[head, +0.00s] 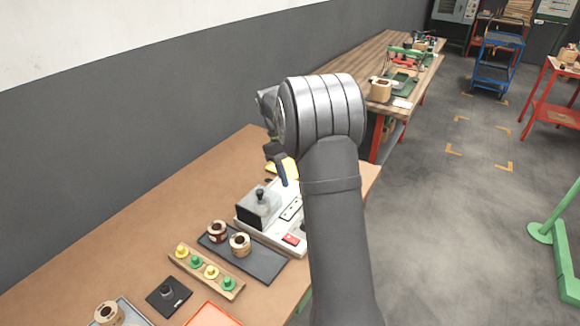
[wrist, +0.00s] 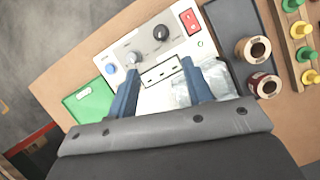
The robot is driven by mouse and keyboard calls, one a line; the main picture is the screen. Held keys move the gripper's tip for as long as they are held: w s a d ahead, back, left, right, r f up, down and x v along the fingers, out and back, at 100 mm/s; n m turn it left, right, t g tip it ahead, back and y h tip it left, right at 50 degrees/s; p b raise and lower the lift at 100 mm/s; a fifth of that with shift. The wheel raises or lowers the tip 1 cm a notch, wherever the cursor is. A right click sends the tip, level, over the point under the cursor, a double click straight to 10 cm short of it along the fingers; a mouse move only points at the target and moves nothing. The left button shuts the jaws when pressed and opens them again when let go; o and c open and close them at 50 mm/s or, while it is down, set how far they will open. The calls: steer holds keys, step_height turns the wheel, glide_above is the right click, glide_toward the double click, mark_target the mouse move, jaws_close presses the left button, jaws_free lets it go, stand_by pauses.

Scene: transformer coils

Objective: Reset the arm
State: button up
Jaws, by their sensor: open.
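My gripper (wrist: 160,88) shows in the wrist view with two blue fingers spread apart and nothing between them. In the head view my arm covers part of the same box (head: 268,231), and my gripper (head: 280,172) is mostly hidden behind the wrist, with one blue finger showing. A grey block with a black knob (head: 259,206) sits on the box's left part.
A dark tray (head: 265,267) holds two coils (head: 240,244). In front are a wooden rack (head: 205,273) with yellow and green pegs, a black knobbed plate (head: 168,297) and an orange tray (head: 212,315). A green tray (wrist: 88,102) lies beside the box. Bare tabletop (head: 120,240) runs along the wall.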

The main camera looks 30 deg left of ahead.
steer(key=shift+v, duration=1.05)
steer(key=x, duration=1.7)
steer(key=shift+d+f, duration=0.15)
steer(key=shift+f, duration=0.05)
steer(key=shift+r, duration=0.1)
